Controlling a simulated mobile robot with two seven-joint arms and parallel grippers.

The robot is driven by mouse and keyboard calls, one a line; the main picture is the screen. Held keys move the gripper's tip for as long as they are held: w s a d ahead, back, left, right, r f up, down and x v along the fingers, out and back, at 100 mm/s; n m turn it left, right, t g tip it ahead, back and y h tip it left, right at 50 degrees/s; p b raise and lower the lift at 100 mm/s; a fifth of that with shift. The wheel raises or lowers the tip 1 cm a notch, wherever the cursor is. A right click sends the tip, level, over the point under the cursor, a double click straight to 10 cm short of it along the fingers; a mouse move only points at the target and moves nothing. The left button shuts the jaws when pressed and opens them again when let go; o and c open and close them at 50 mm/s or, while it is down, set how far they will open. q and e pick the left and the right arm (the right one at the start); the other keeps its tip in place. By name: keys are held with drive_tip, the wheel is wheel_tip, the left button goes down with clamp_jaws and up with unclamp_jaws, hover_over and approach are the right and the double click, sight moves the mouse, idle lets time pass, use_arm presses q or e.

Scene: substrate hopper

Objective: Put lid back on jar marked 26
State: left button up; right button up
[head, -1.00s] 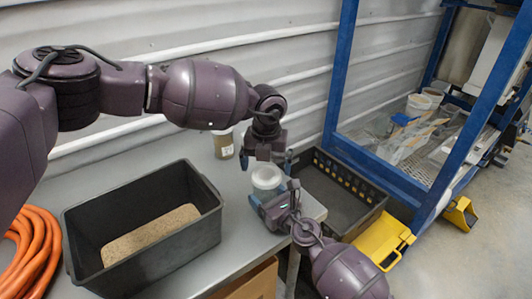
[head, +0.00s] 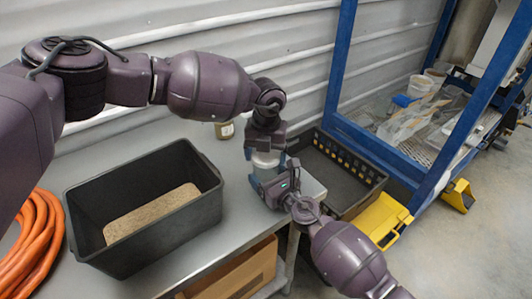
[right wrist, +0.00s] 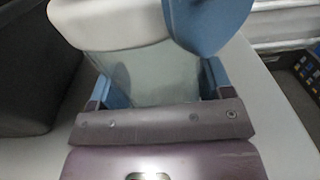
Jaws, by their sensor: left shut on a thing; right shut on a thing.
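A clear jar (head: 264,173) stands near the right end of the metal table. Its body also shows in the right wrist view (right wrist: 155,72). My right gripper (head: 270,186) is shut around the jar's body, low down. A whitish lid (right wrist: 105,22) is at the jar's mouth in the right wrist view. I cannot tell whether it is fully seated. My left gripper (head: 265,153) is directly over the jar, pointing down and shut on the lid; one blue finger shows beside the lid in the right wrist view. No number is readable on the jar.
A second jar (head: 224,130) stands behind, near the wall. A black crate (head: 354,206) lies right of the table. Blue framing rises behind it. An orange hose (head: 35,235) lies at the left.

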use_arm(q)
drive_tip(key=m, duration=0.5)
drive_tip(key=shift+m, duration=0.4)
drive_tip(key=m, duration=0.5)
drive_tip(key=shift+m, duration=0.3)
drive_tip(key=o, duration=0.9)
wheel_tip(320, 180, up, 12)
